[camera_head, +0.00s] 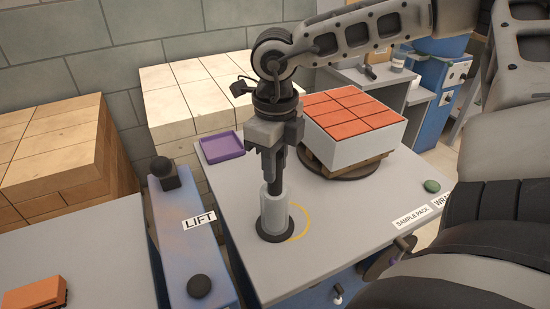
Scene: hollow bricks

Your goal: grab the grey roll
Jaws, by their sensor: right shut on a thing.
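The grey roll (274,213) stands upright on a dark round base on the grey table (330,240). A yellow ring marking shows on the table beside the base. My right gripper (276,188) points straight down at the roll's top, with its fingers shut on the roll. The fingertips partly hide the roll's upper end. My left gripper is not in view.
A white block with orange tiles (352,125) sits on a dark turntable behind. A purple tray (222,147) lies at the table's back left. A blue LIFT panel (190,240) with black knobs stands to the left. A green button (432,186) is at right.

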